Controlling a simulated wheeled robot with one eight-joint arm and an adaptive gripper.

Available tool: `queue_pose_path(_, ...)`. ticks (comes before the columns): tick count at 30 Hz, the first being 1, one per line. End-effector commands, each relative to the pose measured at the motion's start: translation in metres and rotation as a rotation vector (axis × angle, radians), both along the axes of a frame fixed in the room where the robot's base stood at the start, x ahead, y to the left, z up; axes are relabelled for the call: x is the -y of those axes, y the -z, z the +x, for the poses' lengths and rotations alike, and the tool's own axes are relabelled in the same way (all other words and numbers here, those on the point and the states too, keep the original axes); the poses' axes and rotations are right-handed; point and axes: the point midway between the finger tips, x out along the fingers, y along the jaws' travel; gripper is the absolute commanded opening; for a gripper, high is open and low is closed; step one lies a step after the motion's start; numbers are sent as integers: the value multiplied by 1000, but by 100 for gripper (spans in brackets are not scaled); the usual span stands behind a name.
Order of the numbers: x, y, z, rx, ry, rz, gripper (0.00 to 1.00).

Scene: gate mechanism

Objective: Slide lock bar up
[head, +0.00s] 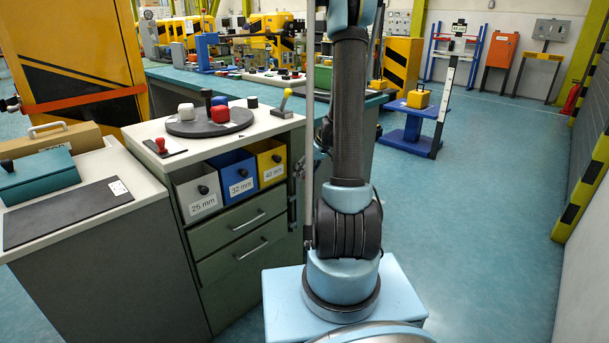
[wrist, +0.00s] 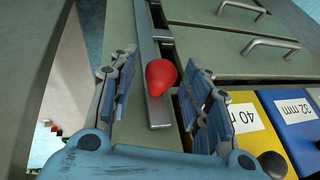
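The lock bar (wrist: 158,113) is a flat grey metal bar along the front of the green-grey cabinet in the wrist view. A round red knob (wrist: 160,76) sits on it near its lower end in that picture. My gripper (wrist: 160,60) is open, with its blue-padded fingers on either side of the knob. The left finger is clearly apart from the knob; the right one is close, and I cannot tell whether it touches. In the head view my arm (head: 348,120) stands in front of the cabinet's right end, and I cannot make out the gripper or knob.
The cabinet has drawers with metal handles (head: 248,220) and a yellow bin (head: 271,165) beside the bar, with blue and grey bins further along. A yellow-handled lever (head: 285,100) stands on the worktop. Open floor (head: 480,220) lies to the right.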

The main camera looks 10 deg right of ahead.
Motion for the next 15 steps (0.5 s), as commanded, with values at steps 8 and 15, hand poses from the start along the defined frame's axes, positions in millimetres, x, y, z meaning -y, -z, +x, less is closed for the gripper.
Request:
queue_pose_path(8, 1, 0, 0, 0, 1, -1, 0)
queue_pose_path(15, 1, -17, 0, 1, 2, 0, 0)
